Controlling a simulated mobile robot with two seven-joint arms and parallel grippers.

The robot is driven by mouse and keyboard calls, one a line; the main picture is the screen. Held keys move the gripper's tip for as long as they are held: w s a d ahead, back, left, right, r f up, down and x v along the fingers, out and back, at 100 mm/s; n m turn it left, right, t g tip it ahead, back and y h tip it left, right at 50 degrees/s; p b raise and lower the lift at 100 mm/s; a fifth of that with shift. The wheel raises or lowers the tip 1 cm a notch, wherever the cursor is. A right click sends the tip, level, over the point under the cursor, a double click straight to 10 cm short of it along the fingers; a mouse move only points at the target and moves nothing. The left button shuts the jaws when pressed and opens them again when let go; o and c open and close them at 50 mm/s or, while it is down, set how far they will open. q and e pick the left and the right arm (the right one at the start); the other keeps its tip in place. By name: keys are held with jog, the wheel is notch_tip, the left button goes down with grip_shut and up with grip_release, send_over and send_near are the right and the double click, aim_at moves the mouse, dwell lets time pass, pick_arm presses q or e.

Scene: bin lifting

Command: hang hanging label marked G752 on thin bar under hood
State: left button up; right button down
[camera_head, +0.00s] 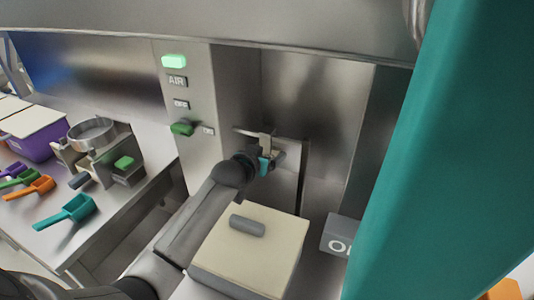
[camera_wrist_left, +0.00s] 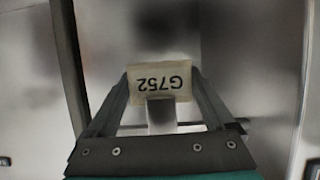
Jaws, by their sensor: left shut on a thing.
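The hanging label marked G752 (camera_wrist_left: 160,80) is a pale tag with dark characters, upside down in the left wrist view. My left gripper (camera_wrist_left: 158,100) is shut on it, with the label between the fingertips. In the head view my left gripper (camera_head: 270,160) is in the recess under the hood, in front of the metal back wall. A thin light metal piece (camera_head: 250,132) shows just above the gripper; I cannot tell whether it is the bar, nor whether the label touches it. My right gripper is not in view.
The hood (camera_head: 220,20) overhangs the top. A cream-topped box (camera_head: 285,232) with a grey cylinder (camera_head: 247,225) on it stands below the gripper. A control panel (camera_head: 195,150) is to the left, and a side table (camera_head: 95,225) holds colored scoops and a purple bin (camera_head: 38,143).

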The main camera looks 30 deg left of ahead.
pick_arm(q)
jog(key=o, duration=0.9)
jog(key=shift+s, duration=0.1)
jog(key=p+v, duration=0.2)
jog(key=v, duration=1.3)
jog(key=shift+s, duration=0.15)
